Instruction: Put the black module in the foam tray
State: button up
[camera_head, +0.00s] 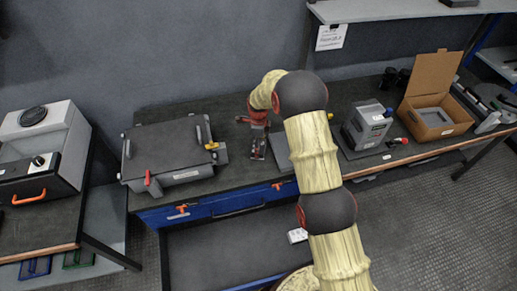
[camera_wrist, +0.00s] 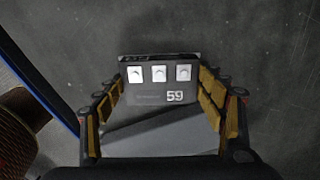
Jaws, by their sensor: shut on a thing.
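The black module (camera_wrist: 160,97) is between the fingers of my gripper (camera_wrist: 161,100) in the wrist view. Its face is dark, with three white squares in a row and the number 59. My gripper is shut on it, with yellow pads at its left and right sides. In the head view my gripper (camera_head: 258,148) is over the middle bench, right of the grey case; the module is too small there to make out clearly. A flat grey piece (camera_head: 279,150) lies beside my gripper, partly hidden by my arm. I cannot tell whether it is the foam tray.
A grey case (camera_head: 165,152) with a red lever stands left on the bench (camera_head: 236,183). Right of my arm are a grey box-shaped unit (camera_head: 366,126) and an open cardboard box (camera_head: 433,118) with a grey interior. A white device (camera_head: 45,150) stands far left.

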jog(key=c, duration=0.7)
jog(key=shift+c, duration=1.1)
jog(key=shift+r, duration=0.15)
